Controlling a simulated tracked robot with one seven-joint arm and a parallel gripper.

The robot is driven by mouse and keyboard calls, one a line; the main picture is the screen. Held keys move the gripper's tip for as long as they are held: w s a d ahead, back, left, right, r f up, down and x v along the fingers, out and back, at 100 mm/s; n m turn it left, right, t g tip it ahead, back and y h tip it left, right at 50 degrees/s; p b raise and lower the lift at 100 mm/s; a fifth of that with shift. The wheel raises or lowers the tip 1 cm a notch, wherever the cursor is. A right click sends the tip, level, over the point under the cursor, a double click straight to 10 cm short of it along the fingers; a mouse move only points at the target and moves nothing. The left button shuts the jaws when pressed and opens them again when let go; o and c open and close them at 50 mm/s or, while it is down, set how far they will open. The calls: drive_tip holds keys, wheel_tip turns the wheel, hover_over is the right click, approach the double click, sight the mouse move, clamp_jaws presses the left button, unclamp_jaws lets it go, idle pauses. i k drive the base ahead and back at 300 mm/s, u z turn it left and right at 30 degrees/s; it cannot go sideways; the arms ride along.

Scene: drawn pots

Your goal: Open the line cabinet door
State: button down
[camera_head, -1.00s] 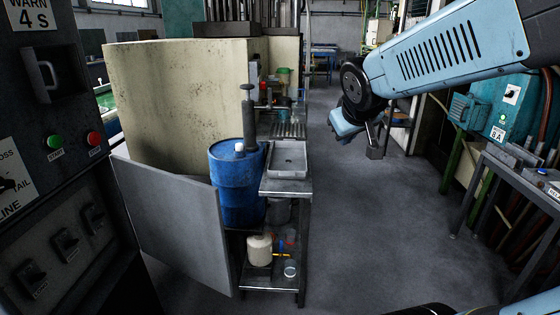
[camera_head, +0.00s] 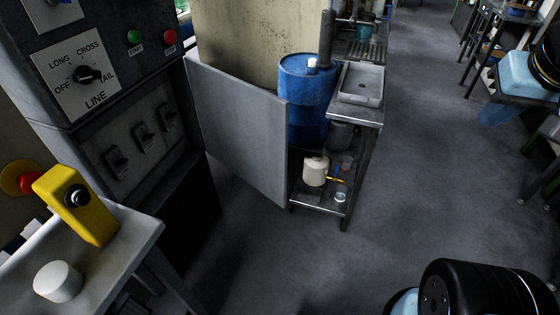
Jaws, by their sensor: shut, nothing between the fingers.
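The line cabinet (camera_head: 130,110) is a dark grey upright housing at the left, with a dial marked LINE (camera_head: 88,75) on its upper part. Its plain grey door (camera_head: 238,125) stands swung out from the cabinet's right edge. Several dark switches (camera_head: 143,139) show uncovered in the cabinet's lower front. My light-blue and black arm (camera_head: 525,80) shows at the right edge, well away from the door. I cannot make out any fingers of my gripper.
A blue drum (camera_head: 303,100) and a metal workbench (camera_head: 358,117) with a tray stand just behind the door. A pale table (camera_head: 125,238) with a yellow switch box (camera_head: 77,205) is at the lower left. The floor (camera_head: 420,165) in the middle is clear.

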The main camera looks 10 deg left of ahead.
sight(244, 126)
drive_tip(key=u, duration=0.05)
drive_tip(key=k, duration=1)
drive_tip(key=u, duration=0.45)
drive_tip(key=i, duration=1)
drive_tip(key=z, duration=0.05)
